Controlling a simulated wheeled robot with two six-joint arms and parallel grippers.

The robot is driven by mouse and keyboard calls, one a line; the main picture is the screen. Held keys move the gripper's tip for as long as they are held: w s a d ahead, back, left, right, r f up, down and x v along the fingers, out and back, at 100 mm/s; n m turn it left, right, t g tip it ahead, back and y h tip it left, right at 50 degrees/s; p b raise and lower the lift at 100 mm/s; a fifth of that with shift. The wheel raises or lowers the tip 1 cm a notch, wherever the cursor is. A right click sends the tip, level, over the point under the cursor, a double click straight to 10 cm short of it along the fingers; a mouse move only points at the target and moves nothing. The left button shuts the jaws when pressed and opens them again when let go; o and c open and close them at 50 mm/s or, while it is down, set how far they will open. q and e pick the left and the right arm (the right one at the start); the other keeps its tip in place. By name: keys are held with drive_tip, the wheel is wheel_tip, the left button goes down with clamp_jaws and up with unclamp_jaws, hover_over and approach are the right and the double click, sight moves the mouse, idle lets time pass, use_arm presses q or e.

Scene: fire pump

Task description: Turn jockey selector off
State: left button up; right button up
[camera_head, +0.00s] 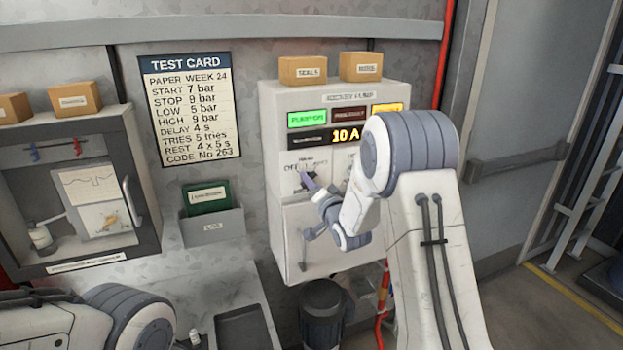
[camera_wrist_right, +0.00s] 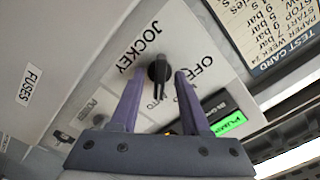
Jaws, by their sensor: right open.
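The jockey selector (camera_wrist_right: 158,70) is a black knob on a white panel face, with the labels JOCKEY and OFF beside it and a partly hidden AUTO label below. In the right wrist view its bar stands roughly upright; I cannot tell which end is the pointer. My right gripper (camera_wrist_right: 159,76) is open, with its two purple fingers on either side of the knob and a visible gap to each. In the head view my right gripper (camera_head: 312,186) is at the front of the pump panel (camera_head: 291,215), and the knob is hard to make out. My left gripper is out of view.
The panel carries a lit green label (camera_head: 307,118) and a 10 A display (camera_head: 346,135). Two cardboard boxes (camera_head: 303,70) sit on top. A test card (camera_head: 191,108) and a tray with a green book (camera_head: 206,197) are left of it. A dark bin (camera_head: 322,310) stands below.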

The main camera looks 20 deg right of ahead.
drive_tip(key=shift+w, duration=0.15)
clamp_jaws()
